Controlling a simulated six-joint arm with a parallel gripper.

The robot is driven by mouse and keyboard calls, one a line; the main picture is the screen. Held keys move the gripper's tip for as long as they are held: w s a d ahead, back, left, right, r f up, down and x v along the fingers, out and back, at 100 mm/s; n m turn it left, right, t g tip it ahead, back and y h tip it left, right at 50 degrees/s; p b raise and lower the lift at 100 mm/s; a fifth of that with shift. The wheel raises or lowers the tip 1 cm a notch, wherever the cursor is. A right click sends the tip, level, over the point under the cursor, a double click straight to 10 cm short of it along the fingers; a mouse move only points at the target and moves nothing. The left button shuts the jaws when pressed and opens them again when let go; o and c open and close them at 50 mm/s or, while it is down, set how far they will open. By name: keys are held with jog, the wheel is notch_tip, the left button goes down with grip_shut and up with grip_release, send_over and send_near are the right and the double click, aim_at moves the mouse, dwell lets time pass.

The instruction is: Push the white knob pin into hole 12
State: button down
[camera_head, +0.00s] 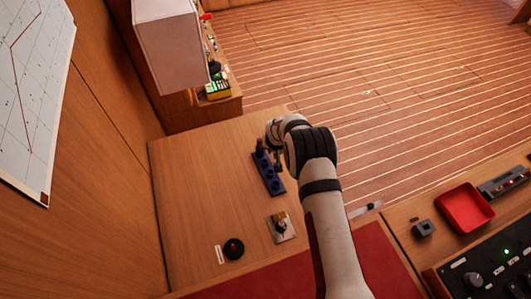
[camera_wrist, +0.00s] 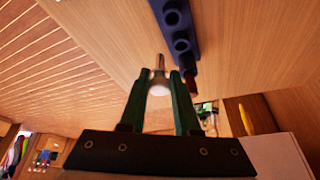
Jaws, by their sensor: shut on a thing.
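My gripper (camera_wrist: 163,80) is shut on the white knob pin (camera_wrist: 158,90); the round white knob lies between the green fingertips and its metal shaft points away from them. In the head view my gripper (camera_head: 274,152) is over the far end of a dark blue block (camera_head: 270,181). That block also shows in the wrist view (camera_wrist: 184,24), with round dark sockets along it, beside and apart from the pin's shaft. A dark reddish peg (camera_wrist: 189,80) is near the block's end. No hole numbers are readable, so I cannot tell which hole is 12.
A metal plate with a knob (camera_head: 281,227) and a round black object (camera_head: 233,248) are on the wooden table (camera_head: 190,180). A red tray (camera_head: 465,208) and a small grey block (camera_head: 423,229) are at the right. A white box-shaped object (camera_head: 170,45) stands at the back left. The table's left part is clear.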

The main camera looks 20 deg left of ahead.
jog(key=d+r, duration=0.4)
jog(key=d, duration=0.4)
jog(key=shift+s+d+f+n+g+y, duration=0.45)
jog(key=shift+d+f+n, duration=0.6)
jog(key=shift+d+n, duration=0.35)
jog(key=shift+s+d+f+n+g+y, duration=0.4)
jog(key=shift+d+f+n, duration=0.65)
jog(key=shift+d+n, duration=0.3)
jog(key=shift+s+d+f+n+g+y, duration=0.35)
jog(key=shift+s+d+f+n, duration=0.15)
jog(key=shift+d+f+n, duration=0.85)
jog(key=shift+a+r, duration=0.1)
jog(key=shift+r, duration=0.05)
jog(key=shift+f, duration=1.4)
jog(key=c, duration=0.6)
grip_release()
jog(key=shift+o, duration=0.2)
jog(key=shift+r, duration=0.15)
